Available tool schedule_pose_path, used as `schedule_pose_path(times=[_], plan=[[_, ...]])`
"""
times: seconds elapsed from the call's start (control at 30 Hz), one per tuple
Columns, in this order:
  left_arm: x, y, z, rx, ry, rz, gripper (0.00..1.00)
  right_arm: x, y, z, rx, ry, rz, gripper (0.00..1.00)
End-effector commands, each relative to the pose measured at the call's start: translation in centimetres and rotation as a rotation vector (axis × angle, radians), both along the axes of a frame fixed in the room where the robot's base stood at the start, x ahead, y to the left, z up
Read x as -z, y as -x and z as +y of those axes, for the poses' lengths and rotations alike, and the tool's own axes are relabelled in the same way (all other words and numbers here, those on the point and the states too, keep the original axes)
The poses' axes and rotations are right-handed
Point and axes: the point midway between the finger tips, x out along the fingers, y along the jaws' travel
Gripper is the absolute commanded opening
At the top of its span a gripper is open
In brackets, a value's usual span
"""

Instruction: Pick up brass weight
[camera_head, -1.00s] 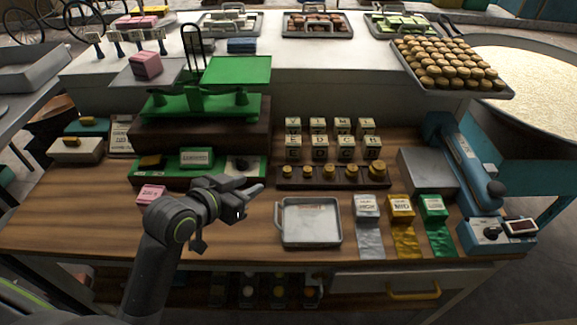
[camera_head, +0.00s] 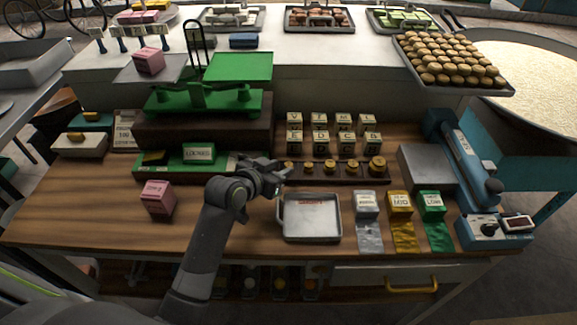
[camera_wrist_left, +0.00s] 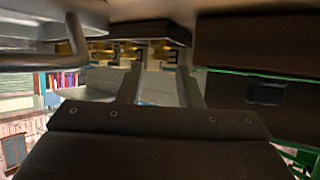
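Several brass weights, among them one in the middle (camera_head: 330,167) and the largest at the right end (camera_head: 377,164), stand in a row on a dark wooden rack (camera_head: 340,180). My left gripper (camera_head: 282,168) is at the rack's left end, beside the smallest weight (camera_head: 289,166), which it partly hides. In the left wrist view the gripper (camera_wrist_left: 160,78) has its two fingers apart with nothing held between them. Brass weights (camera_wrist_left: 100,48) show beyond the fingertips there, on the rack's underside-up image. My right gripper is not in view.
A metal tray (camera_head: 312,220) lies just right of my left forearm. Lettered cubes (camera_head: 320,140) stand behind the rack. A green balance (camera_head: 200,100) rises at back left, and a pink box (camera_head: 157,199) stands left of the arm. Silver, gold and green packets (camera_head: 400,203) lie right.

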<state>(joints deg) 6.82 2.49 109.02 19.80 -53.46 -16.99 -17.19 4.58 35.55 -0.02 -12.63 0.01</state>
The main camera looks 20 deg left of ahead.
Motion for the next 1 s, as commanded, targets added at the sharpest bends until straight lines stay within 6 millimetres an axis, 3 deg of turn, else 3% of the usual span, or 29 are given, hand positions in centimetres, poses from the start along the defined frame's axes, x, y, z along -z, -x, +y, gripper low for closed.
schedule_pose_path(times=[0.3, 0.63, 0.87, 1.0], plan=[[1.4, -2.7, -1.0, 0.0, 0.001, -0.001, 0.32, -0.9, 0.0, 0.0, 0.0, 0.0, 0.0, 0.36], [1.7, -3.0, -1.1, -0.001, 0.001, -0.001, 0.32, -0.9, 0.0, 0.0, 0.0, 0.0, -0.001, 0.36], [1.7, -3.0, -1.1, -0.001, 0.0, 0.0, 0.02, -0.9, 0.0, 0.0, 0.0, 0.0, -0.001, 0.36], [1.7, -3.0, -1.1, -0.001, 0.0, 0.0, 0.0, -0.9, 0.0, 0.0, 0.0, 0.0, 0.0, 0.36]])
